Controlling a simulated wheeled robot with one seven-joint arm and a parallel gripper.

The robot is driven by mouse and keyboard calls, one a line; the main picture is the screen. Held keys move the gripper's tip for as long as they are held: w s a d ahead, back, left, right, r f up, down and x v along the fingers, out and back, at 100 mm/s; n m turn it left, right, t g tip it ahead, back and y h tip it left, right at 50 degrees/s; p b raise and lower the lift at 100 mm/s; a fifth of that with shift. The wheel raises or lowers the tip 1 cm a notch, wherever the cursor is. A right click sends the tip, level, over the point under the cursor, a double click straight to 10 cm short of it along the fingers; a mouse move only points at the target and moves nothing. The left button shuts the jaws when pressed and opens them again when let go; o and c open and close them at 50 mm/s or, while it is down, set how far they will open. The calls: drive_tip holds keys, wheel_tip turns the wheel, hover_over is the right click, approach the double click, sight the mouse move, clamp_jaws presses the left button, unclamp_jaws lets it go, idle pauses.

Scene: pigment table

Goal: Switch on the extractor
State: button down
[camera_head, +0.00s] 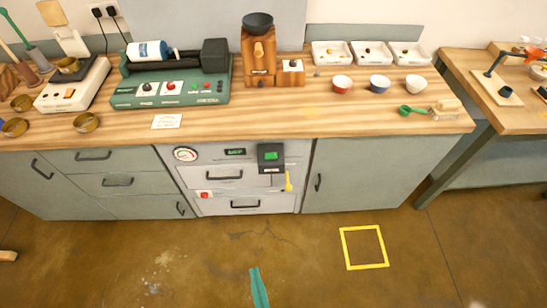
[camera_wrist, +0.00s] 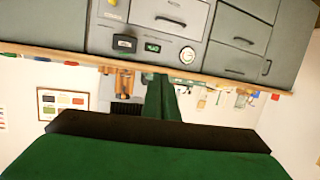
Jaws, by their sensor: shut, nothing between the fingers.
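No part is readably labelled as the extractor. The grey built-in unit (camera_head: 222,185) under the bench carries a round gauge (camera_head: 185,154), a small display (camera_head: 235,152) and a black box with a lit green face (camera_head: 270,156). A small red control (camera_head: 204,194) sits lower left on it. The wrist view, upside down, shows the gauge (camera_wrist: 187,55), the display (camera_wrist: 152,48) and the black box (camera_wrist: 124,43). My gripper (camera_head: 254,269) shows as a teal tip at the bottom edge, apart from the unit. Its green fingers (camera_wrist: 160,78) are together and empty.
The wooden bench top (camera_head: 300,118) holds a green machine (camera_head: 175,95), a wooden grinder (camera_head: 258,55), white trays (camera_head: 331,54) and bowls. The floor ahead is clear, with a yellow square outline (camera_head: 364,247).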

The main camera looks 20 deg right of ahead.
drive_tip(key=w+d+r+h, duration=0.1)
drive_tip(key=w+d, duration=0.3)
drive_tip(key=w, duration=0.5)
drive_tip(key=w+d+r+m+h, duration=0.1)
drive_tip(key=w+d+r, duration=0.1)
drive_tip(key=w+d, duration=0.3)
drive_tip(key=w+d+r+m+g+h, duration=0.1)
drive_tip(key=w+d, duration=0.4)
drive_tip(key=w, duration=0.8)
drive_tip(key=shift+w+r+h, duration=0.15)
drive_tip(key=shift+r+h, duration=0.25)
drive_tip(key=shift+r, duration=0.3)
hover_over(274, 163)
drive_tip(key=shift+s+a+f, duration=0.1)
drive_tip(key=shift+a+f, duration=0.1)
drive_tip(key=shift+f, duration=0.35)
drive_tip(key=shift+s+a+f, duration=0.1)
drive_tip(key=shift+a+f, duration=0.05)
drive_tip(key=shift+f, duration=0.35)
drive_tip(key=f, duration=0.3)
drive_tip(key=shift+w+d, duration=0.25)
drive_tip(key=shift+d, duration=0.1)
drive_tip(key=shift+f, duration=0.65)
